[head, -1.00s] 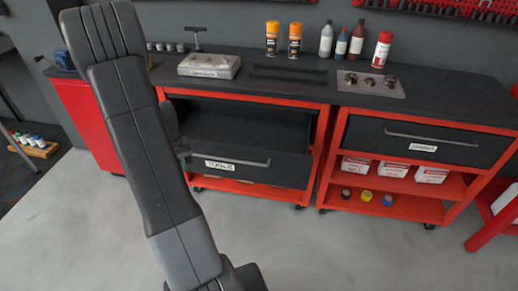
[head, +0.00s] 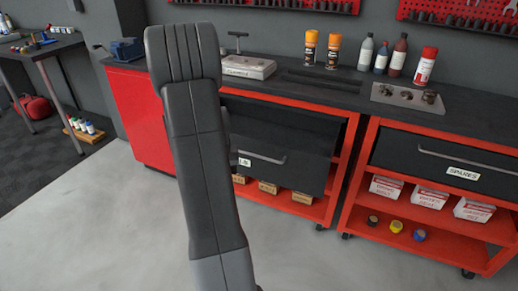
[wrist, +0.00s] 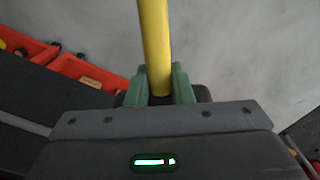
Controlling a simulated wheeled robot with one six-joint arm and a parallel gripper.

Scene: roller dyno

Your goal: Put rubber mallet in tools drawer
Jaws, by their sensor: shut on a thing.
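My gripper (wrist: 162,90) has green fingers shut on a yellow handle in the wrist view, which I take to be the rubber mallet (wrist: 154,40). The handle runs up out of the picture, and the mallet's head is not visible. In the head view my arm hides the gripper and mallet. The tools drawer (head: 300,172) is in the left red bench. It looks pulled open, with a dark space above its front. My arm covers its left part and most of its label.
A spares drawer (head: 440,163) is shut in the right bench. Boxes stand on the shelves below. The grey floor in front is clear.

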